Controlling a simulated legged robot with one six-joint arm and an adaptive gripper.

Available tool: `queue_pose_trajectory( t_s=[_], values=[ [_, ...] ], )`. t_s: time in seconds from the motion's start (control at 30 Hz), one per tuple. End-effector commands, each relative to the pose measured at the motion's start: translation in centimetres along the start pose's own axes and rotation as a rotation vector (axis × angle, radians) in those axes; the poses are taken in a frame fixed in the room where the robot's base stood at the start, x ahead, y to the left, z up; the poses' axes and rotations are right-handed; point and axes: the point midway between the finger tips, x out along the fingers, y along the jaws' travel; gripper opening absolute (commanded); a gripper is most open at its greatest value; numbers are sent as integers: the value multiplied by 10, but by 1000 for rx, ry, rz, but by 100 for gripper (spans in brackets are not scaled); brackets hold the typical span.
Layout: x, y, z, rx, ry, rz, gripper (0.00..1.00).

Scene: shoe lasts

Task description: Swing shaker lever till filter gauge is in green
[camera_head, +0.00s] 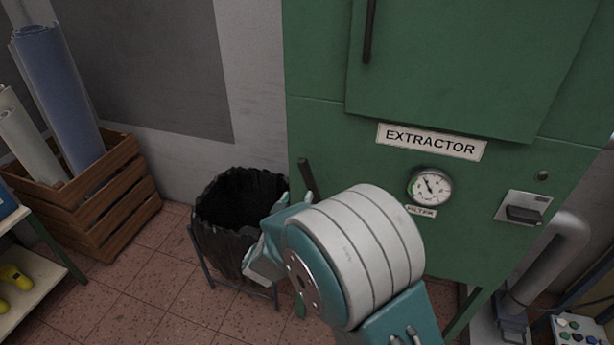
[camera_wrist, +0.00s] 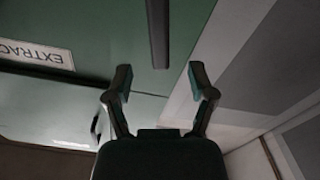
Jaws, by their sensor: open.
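The green extractor cabinet (camera_head: 320,120) carries a round white filter gauge (camera_head: 430,187). Its needle points up and to the left; the dial is too small to tell whether the needle lies in a green band. The shaker lever (camera_head: 307,177) has a dark grip at the cabinet's left edge; its lower part is largely hidden by my arm. My gripper (camera_head: 264,238) is partly hidden behind my wrist. In the wrist view my gripper (camera_wrist: 160,76) is open and empty, and the dark lever bar (camera_wrist: 158,32) lies beyond the gap between its fingers.
A bin with a black liner (camera_head: 212,212) stands behind my gripper. A wooden crate (camera_head: 105,200) with rolls is at left, near a shelf (camera_head: 40,285). A grey pipe (camera_head: 550,260) is at right. Some tiled floor is clear between crate and bin.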

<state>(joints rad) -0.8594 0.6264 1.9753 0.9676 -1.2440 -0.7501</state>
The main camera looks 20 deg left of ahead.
Motion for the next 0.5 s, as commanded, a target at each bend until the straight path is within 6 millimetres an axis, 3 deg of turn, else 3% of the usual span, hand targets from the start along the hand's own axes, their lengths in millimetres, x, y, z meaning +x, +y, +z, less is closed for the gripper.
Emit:
queue_pose_trajectory(
  t_s=[0.3, 0.5],
  values=[
    [60, 0, 1, 0, -1, 2, 71],
    [81, -1, 0, -1, -1, 0, 71]
  ],
)
